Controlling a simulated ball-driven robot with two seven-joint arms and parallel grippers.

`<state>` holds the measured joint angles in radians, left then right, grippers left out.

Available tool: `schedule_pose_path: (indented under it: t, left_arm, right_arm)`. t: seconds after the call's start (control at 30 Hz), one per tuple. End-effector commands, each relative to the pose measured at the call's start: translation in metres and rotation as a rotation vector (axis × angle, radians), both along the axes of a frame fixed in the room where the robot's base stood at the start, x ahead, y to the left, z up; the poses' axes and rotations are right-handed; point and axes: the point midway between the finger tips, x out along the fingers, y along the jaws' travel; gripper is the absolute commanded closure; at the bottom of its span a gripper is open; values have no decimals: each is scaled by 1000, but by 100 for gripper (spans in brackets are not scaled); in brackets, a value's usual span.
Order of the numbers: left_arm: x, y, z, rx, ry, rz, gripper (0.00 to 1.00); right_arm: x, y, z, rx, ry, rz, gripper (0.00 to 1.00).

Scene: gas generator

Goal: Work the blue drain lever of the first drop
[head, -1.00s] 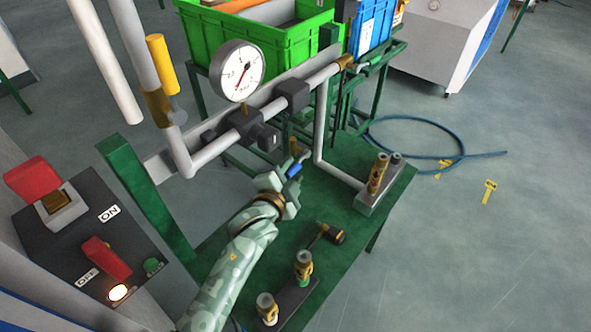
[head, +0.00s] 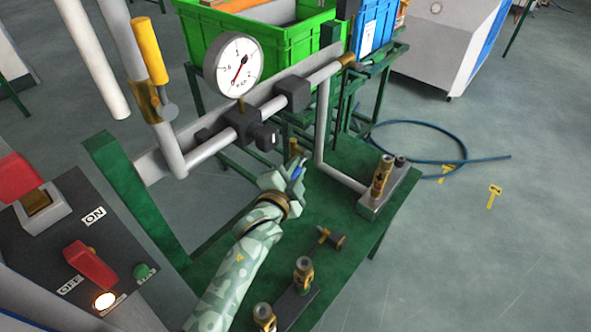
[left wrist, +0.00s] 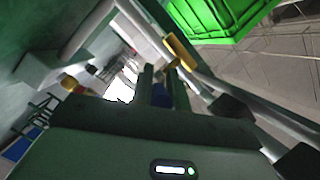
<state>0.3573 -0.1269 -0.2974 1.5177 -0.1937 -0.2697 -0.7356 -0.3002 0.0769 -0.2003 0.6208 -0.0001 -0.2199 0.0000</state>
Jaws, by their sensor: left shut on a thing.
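The blue drain lever (head: 297,173) is a small blue piece below the grey pipe, above the green bench. My left gripper (head: 292,177) is shut on it, and its fingers hide much of the lever. In the left wrist view, a bit of blue (left wrist: 161,95) shows between the two dark fingers (left wrist: 159,85). A brass fitting (head: 293,147) stands just behind the gripper. The drop's joint with the lever cannot be made out. My right gripper is out of view.
A pressure gauge (head: 233,67) and dark blocks sit on the horizontal pipe above the gripper. A yellow-handled valve (head: 149,52) is at the left. Brass fittings (head: 303,273) stand on the bench (head: 340,200) in front. A switch box (head: 75,240) is at lower left.

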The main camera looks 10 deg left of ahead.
Motion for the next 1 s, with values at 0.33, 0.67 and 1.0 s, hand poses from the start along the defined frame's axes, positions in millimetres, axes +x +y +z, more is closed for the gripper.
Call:
schedule_pose_path:
  t: [0.33,0.67,1.0]
  left_arm:
    - [1,-1,-7,-82,-121,-1,100]
    - [1,-1,-7,-80,-120,-1,62]
    - [0,3,-6,-79,-120,-1,62]
  right_arm:
    - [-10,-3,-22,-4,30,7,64]
    - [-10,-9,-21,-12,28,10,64]
    - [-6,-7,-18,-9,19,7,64]
